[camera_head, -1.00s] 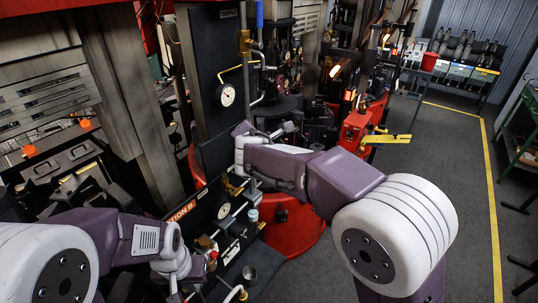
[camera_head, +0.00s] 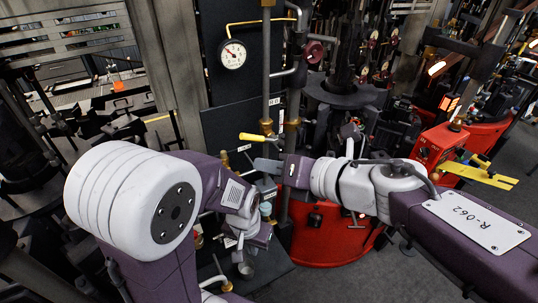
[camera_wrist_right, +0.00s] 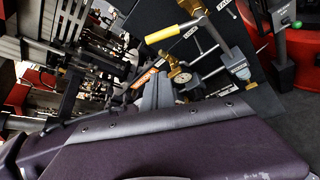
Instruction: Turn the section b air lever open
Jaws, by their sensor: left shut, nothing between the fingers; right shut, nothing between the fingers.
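A lever with a yellow handle (camera_head: 253,137) sticks out to the left from a brass valve (camera_head: 267,127) on a vertical pipe. Its label cannot be read. It also shows in the right wrist view as a yellow handle (camera_wrist_right: 162,34), beyond the fingers. My right gripper (camera_head: 266,165) is shut and empty, a little below the lever in the picture; I cannot tell how far apart they are in depth. Its grey fingers show in the right wrist view (camera_wrist_right: 158,92). My left gripper (camera_head: 262,235) is lower down, shut and empty, with its fingertips hard to make out.
A round gauge (camera_head: 233,55) sits on the dark panel above the lever. Pipes and brass fittings crowd the panel below. A red base (camera_head: 325,240) stands behind my right arm, and a red box (camera_head: 437,145) with yellow forks is to the right.

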